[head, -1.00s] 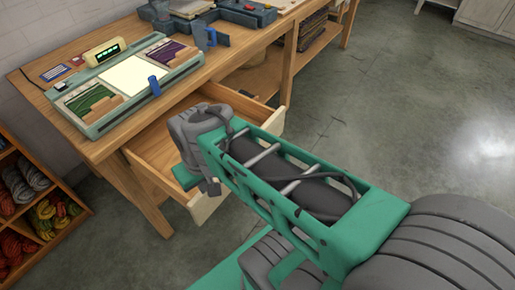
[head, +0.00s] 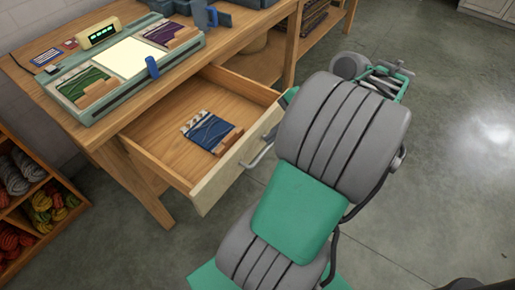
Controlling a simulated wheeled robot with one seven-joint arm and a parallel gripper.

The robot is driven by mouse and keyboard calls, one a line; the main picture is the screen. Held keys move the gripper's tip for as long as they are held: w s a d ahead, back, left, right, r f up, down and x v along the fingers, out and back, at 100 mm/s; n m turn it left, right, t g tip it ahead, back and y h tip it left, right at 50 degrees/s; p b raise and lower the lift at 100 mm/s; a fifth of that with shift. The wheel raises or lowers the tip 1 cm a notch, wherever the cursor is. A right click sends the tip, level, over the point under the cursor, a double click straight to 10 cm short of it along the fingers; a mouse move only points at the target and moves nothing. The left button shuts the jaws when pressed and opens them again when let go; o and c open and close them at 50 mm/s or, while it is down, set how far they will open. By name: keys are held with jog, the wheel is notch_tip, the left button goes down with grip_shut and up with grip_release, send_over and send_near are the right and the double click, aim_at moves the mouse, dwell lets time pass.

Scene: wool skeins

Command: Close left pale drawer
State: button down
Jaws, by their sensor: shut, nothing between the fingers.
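The left pale drawer (head: 215,182) is pulled well out from under the wooden workbench. Its pale front has a grey bar handle (head: 262,152). My arm covers the right end of the front. Inside the drawer lies a card wound with blue yarn (head: 208,130). My gripper (head: 404,68) is small and partly hidden at the upper right, beyond my bent arm. It is shut and empty, over the floor to the right of the drawer and apart from it.
On the bench (head: 100,140) stands a pale green tray device (head: 125,62) with green and purple yarn cards and a blue knob. A wooden shelf of wool skeins (head: 40,205) stands at the left. The floor at the right is open.

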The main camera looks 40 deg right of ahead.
aim_at(241, 162)
jog(key=b+x, duration=0.3)
jog(key=x, duration=0.6)
jog(key=shift+a+f, duration=0.2)
jog(key=shift+w, duration=0.1)
